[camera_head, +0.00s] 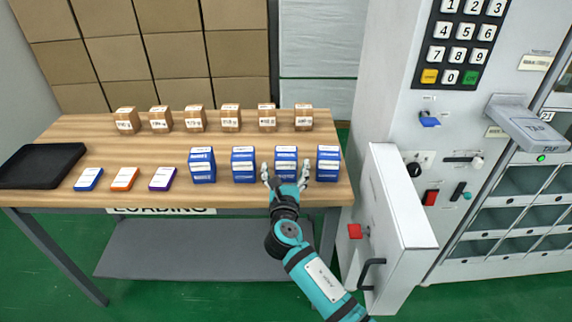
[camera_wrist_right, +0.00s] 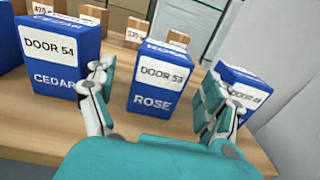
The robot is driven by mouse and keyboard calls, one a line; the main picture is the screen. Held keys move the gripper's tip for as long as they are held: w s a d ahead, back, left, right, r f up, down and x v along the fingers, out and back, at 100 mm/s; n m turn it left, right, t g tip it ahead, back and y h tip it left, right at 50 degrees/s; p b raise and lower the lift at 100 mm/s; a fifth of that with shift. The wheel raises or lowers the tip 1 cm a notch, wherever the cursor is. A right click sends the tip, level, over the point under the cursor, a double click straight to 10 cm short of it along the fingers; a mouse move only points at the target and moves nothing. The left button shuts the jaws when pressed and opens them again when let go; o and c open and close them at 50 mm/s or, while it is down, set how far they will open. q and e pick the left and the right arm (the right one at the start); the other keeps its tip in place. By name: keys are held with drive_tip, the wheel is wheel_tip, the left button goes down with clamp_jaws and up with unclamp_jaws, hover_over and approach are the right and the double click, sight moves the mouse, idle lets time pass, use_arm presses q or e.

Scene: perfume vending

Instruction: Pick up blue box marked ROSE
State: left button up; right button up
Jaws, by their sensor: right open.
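The blue box marked ROSE (camera_wrist_right: 158,85) stands upright on the wooden table in the right wrist view, with a white label reading DOOR 53. In the head view it is the blue box (camera_head: 286,157) just beyond my right gripper. My right gripper (camera_head: 286,178) is open, its fingers spread. In the right wrist view the fingers (camera_wrist_right: 155,100) lie to the left and right of the ROSE box, which stands ahead between them; I cannot tell whether they touch it. My left gripper is not in view.
The CEDAR box (camera_wrist_right: 60,55) stands close on the left, another blue box (camera_head: 328,162) close on the right. Several small brown boxes (camera_head: 231,118) line the table's back. A black tray (camera_head: 40,165) lies at the left. A vending machine (camera_head: 395,130) with an open door (camera_head: 398,225) stands at the right.

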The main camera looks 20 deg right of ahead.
drive_tip(key=x, duration=0.4)
drive_tip(key=shift+w+d+r, duration=0.1)
drive_tip(key=shift+w+d, duration=0.1)
drive_tip(key=shift+w, duration=0.05)
drive_tip(key=shift+c, duration=0.3)
drive_tip(key=c, duration=1.3)
drive_tip(key=shift+o, duration=0.2)
drive_tip(key=shift+r, duration=0.1)
